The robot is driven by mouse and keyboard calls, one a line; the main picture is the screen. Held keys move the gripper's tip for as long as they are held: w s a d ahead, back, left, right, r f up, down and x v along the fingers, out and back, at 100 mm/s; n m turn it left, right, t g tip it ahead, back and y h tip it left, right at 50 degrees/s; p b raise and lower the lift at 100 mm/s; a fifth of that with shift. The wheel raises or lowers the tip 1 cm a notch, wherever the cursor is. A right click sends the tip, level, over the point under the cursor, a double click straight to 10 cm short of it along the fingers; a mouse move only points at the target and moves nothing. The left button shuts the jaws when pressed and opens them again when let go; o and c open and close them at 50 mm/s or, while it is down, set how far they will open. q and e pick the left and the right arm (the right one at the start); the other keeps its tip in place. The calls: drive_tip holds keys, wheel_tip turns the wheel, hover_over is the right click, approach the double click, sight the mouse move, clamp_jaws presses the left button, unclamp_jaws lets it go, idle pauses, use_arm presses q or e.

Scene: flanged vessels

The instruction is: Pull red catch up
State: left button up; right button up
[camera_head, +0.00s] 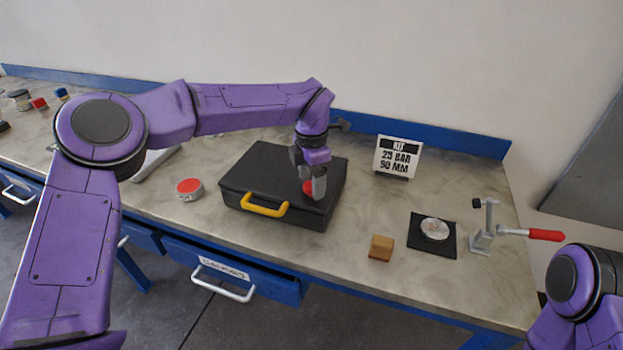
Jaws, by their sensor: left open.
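The black case (258,170) lies shut on the bench with a yellow handle (264,205) on its front edge. A small red catch (307,188) shows at the front right of its lid, partly hidden by my left gripper. My left gripper (318,190) points down at the catch, with its jaws open. I cannot tell whether the fingers touch the catch. My right arm shows only at the lower right corner, and its gripper is out of view.
A red-topped round tin (189,189) stands left of the case. To the right are a wooden block (381,248), a black mat (432,248) with a silver disc (434,229), and a clamp with a red handle (545,235). A sign (397,157) stands behind.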

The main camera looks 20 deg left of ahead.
use_arm(q)
wheel_tip(320, 180, up, 10)
drive_tip(key=shift+r+b, duration=0.2)
drive_tip(key=shift+b, duration=0.15)
